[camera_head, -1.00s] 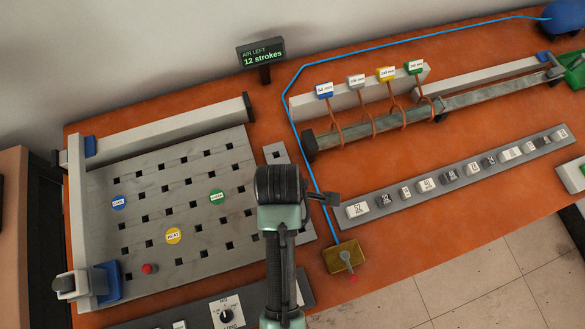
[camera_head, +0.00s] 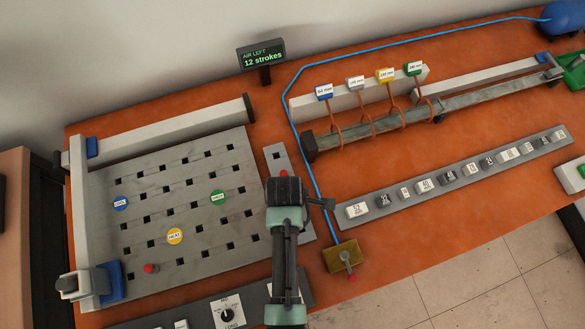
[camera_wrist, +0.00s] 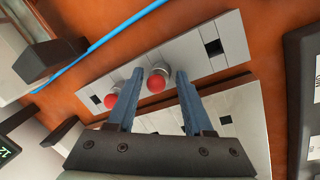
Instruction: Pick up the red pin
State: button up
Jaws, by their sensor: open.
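In the wrist view, two red-topped pins stand in a light grey strip (camera_wrist: 182,60) with square holes. One red pin (camera_wrist: 156,82) appears between the two blue-grey fingers of my gripper (camera_wrist: 158,75). The other red pin (camera_wrist: 112,100) is just outside the left finger. The fingers are apart and I cannot see either one touching a pin. In the head view, one red top (camera_head: 284,174) shows just behind my gripper (camera_head: 285,192), which hides the fingertips and much of the strip. Another red pin (camera_head: 150,268) stands on the grid plate at the lower left.
The holed plate (camera_head: 190,213) carries blue, green and yellow discs. A blue hose (camera_head: 310,165) runs right of the gripper. A brass box (camera_head: 340,257) with a red-knobbed lever stands near the front. A labelled block rail (camera_head: 400,202) lies to the right.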

grip_shut()
jog(key=shift+r, duration=0.1)
